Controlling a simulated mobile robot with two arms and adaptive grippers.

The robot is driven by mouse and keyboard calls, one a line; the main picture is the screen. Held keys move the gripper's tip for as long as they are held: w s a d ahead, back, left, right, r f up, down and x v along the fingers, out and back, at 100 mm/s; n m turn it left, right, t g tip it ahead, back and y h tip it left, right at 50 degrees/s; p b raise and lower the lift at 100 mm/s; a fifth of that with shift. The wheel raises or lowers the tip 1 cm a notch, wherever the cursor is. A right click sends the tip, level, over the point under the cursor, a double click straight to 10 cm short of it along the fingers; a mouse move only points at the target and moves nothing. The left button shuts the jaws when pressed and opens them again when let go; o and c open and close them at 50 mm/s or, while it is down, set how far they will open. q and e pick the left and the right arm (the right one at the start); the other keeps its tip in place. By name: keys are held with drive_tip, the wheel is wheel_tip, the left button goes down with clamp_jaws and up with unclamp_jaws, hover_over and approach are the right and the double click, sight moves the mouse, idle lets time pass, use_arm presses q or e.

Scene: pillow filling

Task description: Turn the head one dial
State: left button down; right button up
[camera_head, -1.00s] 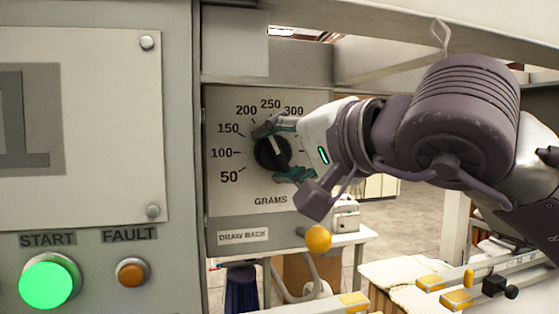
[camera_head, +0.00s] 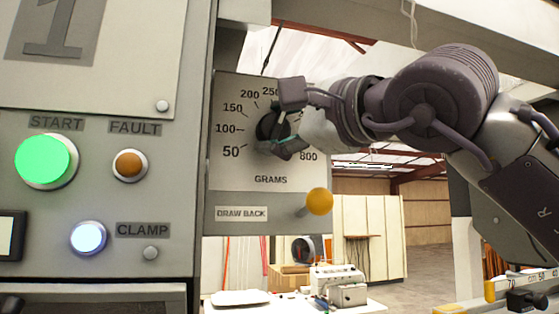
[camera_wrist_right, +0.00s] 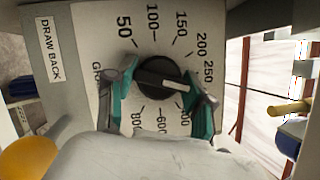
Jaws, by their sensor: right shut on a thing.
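The head one dial is a round black knob (camera_head: 268,126) on a pale scale plate (camera_head: 228,178) marked in grams. It also shows in the right wrist view (camera_wrist_right: 150,72), with a white pointer directed roughly between the 250 and 300 marks. My right gripper (camera_head: 284,124) reaches in from the right, its fingers on opposite sides of the knob and shut on it. In the right wrist view my right gripper (camera_wrist_right: 165,98) has its teal-padded fingertips flanking the knob. In the head view the fingers hide the pointer and part of the scale. My left gripper is not in view.
A yellow ball-ended lever (camera_head: 319,201) sticks out below the dial, near a DRAW BACK label (camera_head: 241,214). Left are a green START button (camera_head: 45,161), an orange FAULT button (camera_head: 129,164) and a lit CLAMP button (camera_head: 88,238). A beam (camera_head: 460,22) runs above my right arm.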

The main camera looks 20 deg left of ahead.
drive_tip(key=shift+f+m+t+b, duration=0.15)
drive_tip(key=shift+m+t+b, duration=0.15)
drive_tip(key=shift+m+b, duration=0.9)
drive_tip(key=o, duration=1.2)
drive_tip(key=shift+d, duration=0.1)
drive_tip(key=v, duration=1.1)
drive_tip(key=shift+s+d+f, duration=0.15)
drive_tip(key=shift+s+d, duration=0.1)
drive_tip(key=shift+d, duration=0.1)
